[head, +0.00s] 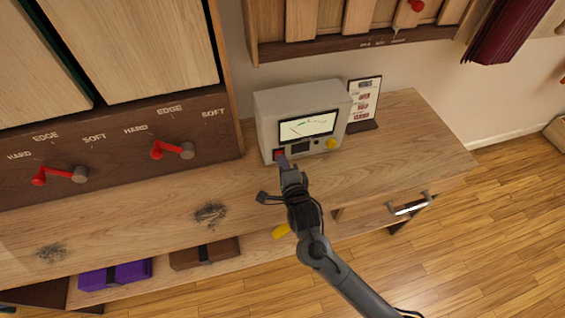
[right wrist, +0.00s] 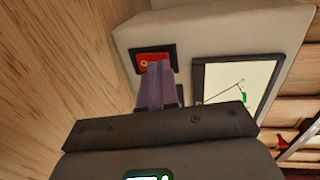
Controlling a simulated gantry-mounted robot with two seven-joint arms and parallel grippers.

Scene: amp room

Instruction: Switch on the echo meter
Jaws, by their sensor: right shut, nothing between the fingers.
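The echo meter (head: 268,112) is a pale grey box on the wooden bench, with a lit cream dial (head: 308,126) and a yellow knob (head: 331,144). Its red switch (head: 279,155) sits at the lower left of its front, in a dark frame. The red switch (right wrist: 150,58) and dial (right wrist: 238,84) also show in the right wrist view. My right gripper (head: 283,160) is shut and empty, its fingertips (right wrist: 158,66) right at the red switch, overlapping its lower edge in the picture. I cannot tell whether they touch it. My left gripper is not in view.
A small card stand (head: 364,102) stands right of the meter. Left are a dark panel with red-handled levers (head: 60,176) and a tangled clump (head: 211,214) on the bench. A drawer handle (head: 409,205) juts from the bench front. The bench top right of the stand is clear.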

